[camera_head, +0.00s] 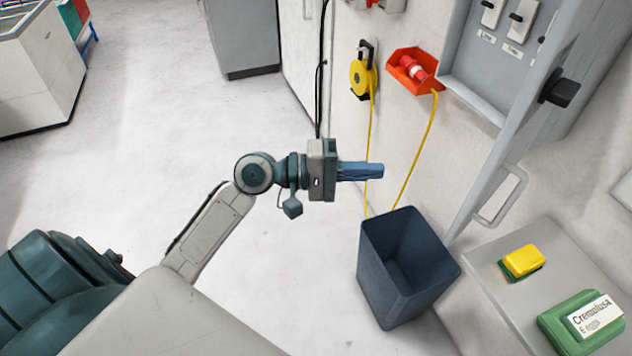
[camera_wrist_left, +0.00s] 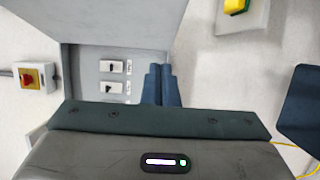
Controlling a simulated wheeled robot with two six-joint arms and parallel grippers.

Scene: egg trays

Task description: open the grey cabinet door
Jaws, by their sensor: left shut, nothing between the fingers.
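The grey cabinet (camera_head: 463,66) hangs on the wall at the upper right of the head view. Its door (camera_head: 522,112) stands swung out from the body, so the inside with its switches shows. My left gripper (camera_head: 381,171) is shut and empty, left of the door and apart from the handle. In the left wrist view, the blue fingers (camera_wrist_left: 159,84) appear together in front of the open cabinet (camera_wrist_left: 88,66), with the door (camera_wrist_left: 120,22) above. My right gripper is out of view.
A dark bin (camera_head: 372,272) stands below my left gripper. A yellow reel (camera_head: 363,76) and an orange holder (camera_head: 408,68) with a yellow cord are on the wall. A grey ledge (camera_head: 490,275) carries a yellow box (camera_head: 523,261) and a green egg carton (camera_head: 560,325). Open floor lies left.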

